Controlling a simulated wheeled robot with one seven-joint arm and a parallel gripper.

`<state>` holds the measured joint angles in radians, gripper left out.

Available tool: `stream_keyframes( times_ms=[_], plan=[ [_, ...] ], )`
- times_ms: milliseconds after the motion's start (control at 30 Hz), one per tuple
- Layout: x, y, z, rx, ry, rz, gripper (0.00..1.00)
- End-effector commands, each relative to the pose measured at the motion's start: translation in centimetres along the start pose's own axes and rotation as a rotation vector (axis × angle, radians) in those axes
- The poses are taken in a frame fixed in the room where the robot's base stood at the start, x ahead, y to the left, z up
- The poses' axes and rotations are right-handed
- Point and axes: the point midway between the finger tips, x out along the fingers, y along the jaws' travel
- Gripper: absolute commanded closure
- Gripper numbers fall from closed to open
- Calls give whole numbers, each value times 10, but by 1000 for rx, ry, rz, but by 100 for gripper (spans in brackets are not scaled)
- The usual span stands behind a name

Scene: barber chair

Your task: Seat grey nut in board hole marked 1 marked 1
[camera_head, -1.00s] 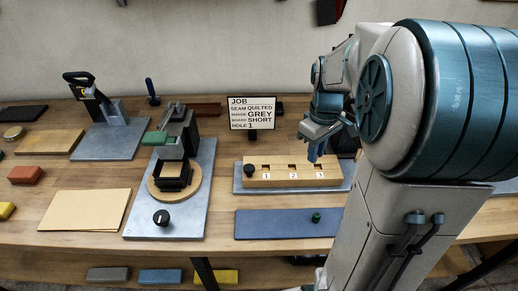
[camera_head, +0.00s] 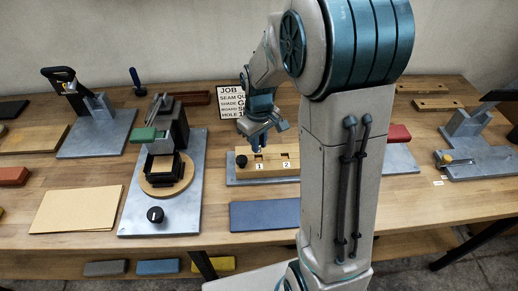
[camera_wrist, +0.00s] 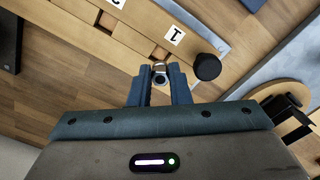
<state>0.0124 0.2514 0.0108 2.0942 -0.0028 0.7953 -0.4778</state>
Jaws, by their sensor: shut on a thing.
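My gripper (camera_head: 258,144) points down just above the short wooden board (camera_head: 290,174), near the hole over label 1 (camera_head: 258,166). In the wrist view my gripper (camera_wrist: 160,80) is shut on the grey nut (camera_wrist: 160,68), a small ring between its fingertips. The board (camera_wrist: 205,46) lies beneath, with label 1 (camera_wrist: 174,35) just beyond the nut. I cannot tell whether the nut touches the board.
A black knob (camera_head: 241,161) stands at the board's left end; it also shows in the wrist view (camera_wrist: 207,66). A job sign (camera_head: 231,101) stands behind. A blue mat (camera_head: 264,215) lies in front. A clamp fixture (camera_head: 165,165) stands left.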

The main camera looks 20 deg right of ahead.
Motion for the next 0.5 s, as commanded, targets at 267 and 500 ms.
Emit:
stream_keyframes(
  times_ms=[267, 500],
  plan=[
    [35, 0, 0, 0, -2, -1, 100],
    [38, 0, 0, 0, 0, 0, 100]
  ],
)
